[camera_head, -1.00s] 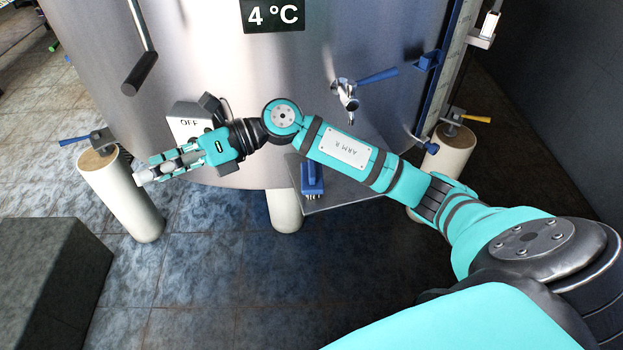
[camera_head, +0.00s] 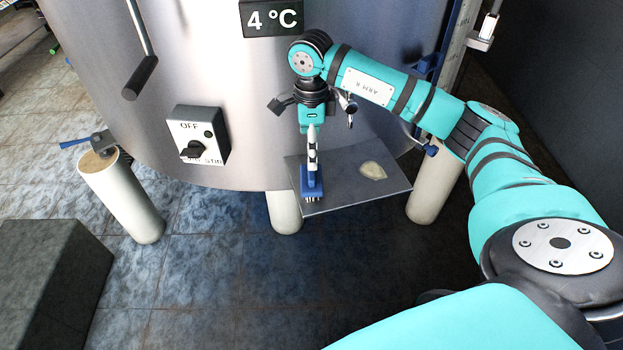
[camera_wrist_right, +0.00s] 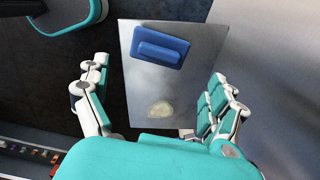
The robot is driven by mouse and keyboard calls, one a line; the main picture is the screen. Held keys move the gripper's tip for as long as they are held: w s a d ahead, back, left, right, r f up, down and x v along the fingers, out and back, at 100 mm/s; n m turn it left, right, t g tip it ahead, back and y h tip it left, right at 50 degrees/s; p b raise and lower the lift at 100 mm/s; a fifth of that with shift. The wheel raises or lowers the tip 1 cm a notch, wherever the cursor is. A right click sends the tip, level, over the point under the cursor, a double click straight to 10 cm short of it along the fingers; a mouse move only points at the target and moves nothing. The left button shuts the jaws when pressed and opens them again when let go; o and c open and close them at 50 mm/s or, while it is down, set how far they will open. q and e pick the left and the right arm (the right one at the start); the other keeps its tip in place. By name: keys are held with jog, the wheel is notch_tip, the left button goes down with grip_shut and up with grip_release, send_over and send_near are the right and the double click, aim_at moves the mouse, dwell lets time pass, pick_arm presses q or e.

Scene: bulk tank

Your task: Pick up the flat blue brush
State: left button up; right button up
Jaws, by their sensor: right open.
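The flat blue brush (camera_head: 312,185) lies on a grey metal shelf (camera_head: 345,201) at its left end, with its bristles at the front edge. In the right wrist view the brush (camera_wrist_right: 159,49) shows as a blue block with a raised grip on the shelf (camera_wrist_right: 190,90). My right gripper (camera_head: 312,155) hangs above and behind the brush in the head view and partly covers it. In the wrist view its two fingers (camera_wrist_right: 155,92) are spread wide on either side of the shelf, with nothing between them held. My left gripper is not in view.
A pale, flat lump (camera_head: 373,170) lies on the shelf to the right of the brush. The steel tank (camera_head: 200,60) stands close behind, with a switch box (camera_head: 198,140) and a tap lever. White legs (camera_head: 285,212) stand below. Open floor lies in front.

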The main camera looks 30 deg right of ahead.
aim_at(311, 180)
notch_tip(311, 180, down, 3)
jog(key=shift+f, duration=0.15)
jog(key=shift+f+p, duration=0.4)
jog(key=shift+f, duration=0.2)
notch_tip(311, 180, down, 4)
jog(key=shift+f+p, duration=0.15)
jog(key=shift+p, duration=0.3)
jog(key=shift+c, duration=0.4)
